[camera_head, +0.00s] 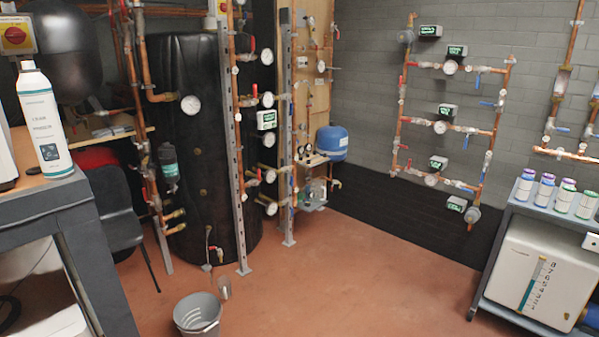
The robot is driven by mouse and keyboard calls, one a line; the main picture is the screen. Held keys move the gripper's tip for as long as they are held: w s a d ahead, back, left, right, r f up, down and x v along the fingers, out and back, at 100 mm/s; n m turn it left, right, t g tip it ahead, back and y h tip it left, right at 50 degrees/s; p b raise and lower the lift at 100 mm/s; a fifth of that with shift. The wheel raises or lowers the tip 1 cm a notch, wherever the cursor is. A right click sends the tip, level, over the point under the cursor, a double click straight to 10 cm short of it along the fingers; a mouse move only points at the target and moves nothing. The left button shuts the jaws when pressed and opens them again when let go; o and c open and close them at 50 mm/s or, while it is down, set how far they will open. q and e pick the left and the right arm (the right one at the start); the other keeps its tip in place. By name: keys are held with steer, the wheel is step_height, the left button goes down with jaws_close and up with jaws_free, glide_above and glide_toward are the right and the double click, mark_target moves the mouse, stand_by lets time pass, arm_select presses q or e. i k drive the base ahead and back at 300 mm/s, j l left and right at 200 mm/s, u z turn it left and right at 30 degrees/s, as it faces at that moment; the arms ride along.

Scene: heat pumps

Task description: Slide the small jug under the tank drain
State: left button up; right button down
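A small clear jug (223,288) stands on the red floor in front of the large black tank (188,140). It looks upright and partly see-through. The tank drain (213,250) is a small tap with a red part low on the tank's front, close to the floor. The jug is nearer to the camera than the drain and slightly to its right, apart from it. Neither of my grippers shows in this view.
A grey bucket (198,314) stands just in front of the jug. Metal uprights (238,200) with copper pipes and gauges rise beside the tank. The middle floor is clear.

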mark_target(223, 282)
steer(key=i+l, duration=0.1)
steer(key=i, duration=1.25)
steer(key=i+l, duration=0.15)
steer(key=i, duration=0.5)
steer(key=j+u, duration=0.05)
